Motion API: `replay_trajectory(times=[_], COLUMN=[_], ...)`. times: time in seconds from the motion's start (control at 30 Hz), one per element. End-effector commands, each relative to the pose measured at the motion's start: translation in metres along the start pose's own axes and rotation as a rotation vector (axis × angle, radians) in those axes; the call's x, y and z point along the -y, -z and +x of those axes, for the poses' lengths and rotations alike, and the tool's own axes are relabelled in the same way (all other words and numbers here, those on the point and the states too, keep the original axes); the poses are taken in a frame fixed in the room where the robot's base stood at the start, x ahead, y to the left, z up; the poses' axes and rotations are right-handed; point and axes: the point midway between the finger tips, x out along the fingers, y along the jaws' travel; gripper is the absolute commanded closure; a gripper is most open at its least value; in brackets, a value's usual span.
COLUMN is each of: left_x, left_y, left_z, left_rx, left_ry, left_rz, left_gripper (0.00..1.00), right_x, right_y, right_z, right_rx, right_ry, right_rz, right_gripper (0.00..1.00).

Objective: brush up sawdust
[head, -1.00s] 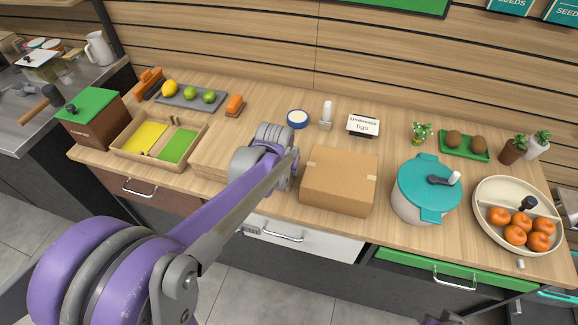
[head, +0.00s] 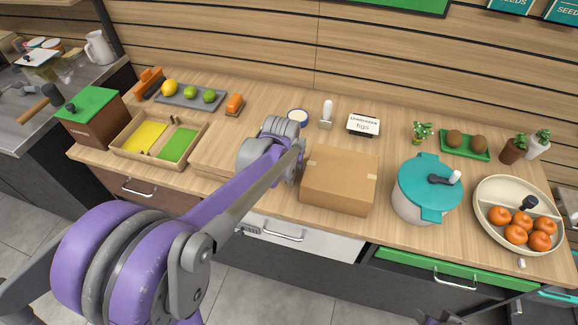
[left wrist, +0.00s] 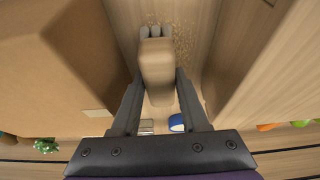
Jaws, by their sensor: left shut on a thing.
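My left gripper (left wrist: 157,77) is shut on a pale wooden brush (left wrist: 157,62) in the left wrist view. Grey tufts (left wrist: 154,32) show at the brush's far end. Fine sawdust (left wrist: 184,38) lies scattered on the counter beside and beyond the brush, to its right. I cannot tell whether the tufts touch the counter. In the head view my left arm hides the brush and the sawdust. My right gripper is out of view.
A cardboard box (head: 338,183) stands close to the right of my left wrist. A low pale wooden block (head: 212,160) lies on the other side. A blue-and-white round dish (head: 298,117) and a small sign (head: 363,125) stand behind. A teal-lidded pot (head: 426,190) is farther right.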

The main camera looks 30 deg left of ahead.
Motion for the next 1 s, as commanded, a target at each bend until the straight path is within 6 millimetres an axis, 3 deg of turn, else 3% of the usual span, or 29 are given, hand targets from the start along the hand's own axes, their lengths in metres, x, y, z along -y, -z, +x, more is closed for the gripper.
replay_trajectory(times=[0.6, 1.0], left_x=[-0.009, -0.003], left_y=[0.023, 0.007], left_z=[0.01, 0.001], left_rx=[0.0, 0.0], left_ry=[-0.001, -0.001], left_rz=[0.002, -0.001], left_gripper=[1.0, 1.0], right_x=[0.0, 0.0], right_y=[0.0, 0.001], right_z=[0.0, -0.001], right_rx=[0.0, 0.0], right_ry=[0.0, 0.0], right_rz=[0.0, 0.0], right_gripper=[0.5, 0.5])
